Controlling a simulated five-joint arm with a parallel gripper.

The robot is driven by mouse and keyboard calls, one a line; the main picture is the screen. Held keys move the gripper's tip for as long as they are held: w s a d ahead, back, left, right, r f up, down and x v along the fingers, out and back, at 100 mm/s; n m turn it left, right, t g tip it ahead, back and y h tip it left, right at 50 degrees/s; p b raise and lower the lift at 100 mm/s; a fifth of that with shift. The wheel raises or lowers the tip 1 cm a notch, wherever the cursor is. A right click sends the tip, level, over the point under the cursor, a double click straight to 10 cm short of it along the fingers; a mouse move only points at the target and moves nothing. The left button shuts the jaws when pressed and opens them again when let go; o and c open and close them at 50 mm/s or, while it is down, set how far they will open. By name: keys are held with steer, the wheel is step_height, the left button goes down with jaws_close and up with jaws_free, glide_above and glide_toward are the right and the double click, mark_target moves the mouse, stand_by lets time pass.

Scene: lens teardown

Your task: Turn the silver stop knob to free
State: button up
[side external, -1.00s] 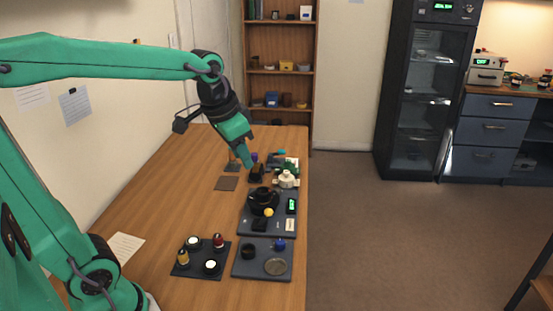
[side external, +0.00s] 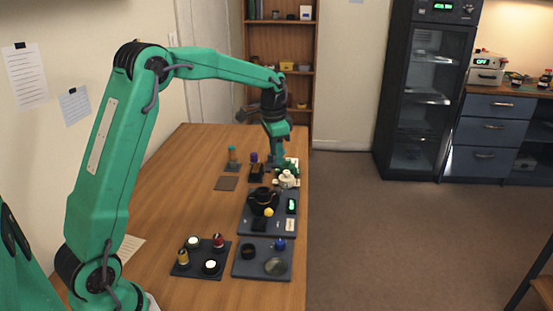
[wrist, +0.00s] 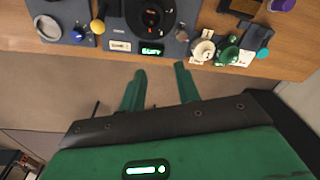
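A pale, silvery-white round knob (side external: 287,179) stands on the small fixture at the right table edge. It also shows in the wrist view (wrist: 203,50), next to a green knob-like part (wrist: 229,49) and small white labels. I cannot read the labels or tell how the knob is turned. My gripper (side external: 277,162) points down just behind the knob in the side view, partly hiding the fixture. In the wrist view my gripper's two green fingers (wrist: 160,69) are apart with nothing between them, and the knob lies beyond and to the right of them.
A dark tray (side external: 247,226) carries a black lens body (side external: 263,200), a yellow knob (side external: 268,212) and a lit display (side external: 292,205). Two more dark trays (side external: 203,273) (side external: 240,268) with small parts lie nearer.

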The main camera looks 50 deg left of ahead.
steer(key=m+g, duration=0.1)
glide_above(277, 189)
step_height(277, 189, down, 9)
steer(key=shift+w+r, duration=0.1)
steer(key=shift+r, duration=0.05)
steer(key=shift+f, duration=3.9)
jaws_close()
